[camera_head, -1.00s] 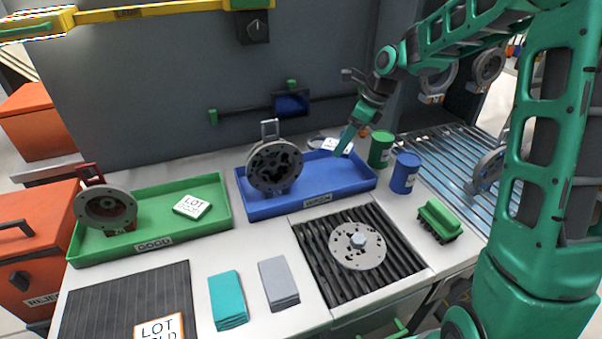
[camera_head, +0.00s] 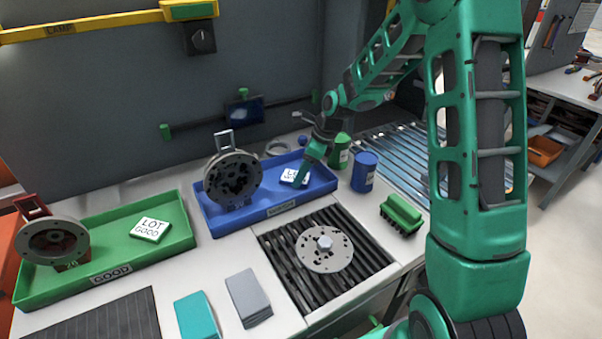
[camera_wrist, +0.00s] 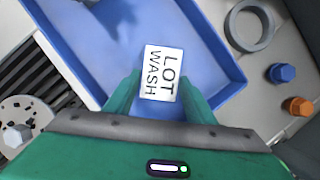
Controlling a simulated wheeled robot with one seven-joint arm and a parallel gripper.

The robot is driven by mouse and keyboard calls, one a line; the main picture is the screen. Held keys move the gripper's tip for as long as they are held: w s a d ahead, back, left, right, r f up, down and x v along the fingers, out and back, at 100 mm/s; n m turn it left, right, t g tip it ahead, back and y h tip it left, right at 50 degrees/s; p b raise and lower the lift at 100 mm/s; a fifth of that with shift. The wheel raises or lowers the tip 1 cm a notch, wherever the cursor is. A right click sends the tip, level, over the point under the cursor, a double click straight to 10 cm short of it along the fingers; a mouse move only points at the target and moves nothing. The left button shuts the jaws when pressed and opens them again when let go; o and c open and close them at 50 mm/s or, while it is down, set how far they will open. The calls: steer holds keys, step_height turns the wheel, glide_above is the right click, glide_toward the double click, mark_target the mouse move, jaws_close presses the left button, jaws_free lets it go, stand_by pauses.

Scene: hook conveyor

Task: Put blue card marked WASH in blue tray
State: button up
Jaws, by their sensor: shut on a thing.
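The WASH card (camera_head: 294,177) has a white face lettered LOT WASH and sits between the two green fingers of my gripper (camera_head: 308,172). In the wrist view the card (camera_wrist: 161,72) lies lettered face up, with my gripper (camera_wrist: 160,97) shut on its near part. The blue tray (camera_head: 233,224) is below it, and the card is within the tray's outline at its right end. I cannot tell whether the card touches the tray floor. The blue tray also shows in the wrist view (camera_wrist: 72,55).
A round grey flanged part (camera_head: 232,180) stands in the tray's left half. A green tray (camera_head: 45,291) with a LOT GOOD card (camera_head: 150,230) is at left. Blue (camera_head: 364,172) and green (camera_head: 340,152) canisters stand right of the blue tray. A grey ring (camera_wrist: 249,26) lies behind it.

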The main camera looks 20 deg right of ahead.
steer(key=o, duration=1)
steer(key=v, duration=1.2)
steer(key=s+d+n+h, duration=0.1)
steer(key=s+d+n, duration=0.3)
steer(key=s, duration=0.8)
steer(key=s+d+r+n+g+h, duration=0.1)
steer(key=s+d+n, duration=0.3)
steer(key=s+n, duration=0.4)
steer(key=s+d+r+n+g+h, duration=0.1)
steer(key=s+d+n, duration=0.3)
steer(key=s, duration=1.3)
steer(key=shift+s+n, duration=0.4)
steer(key=shift+n, duration=0.8)
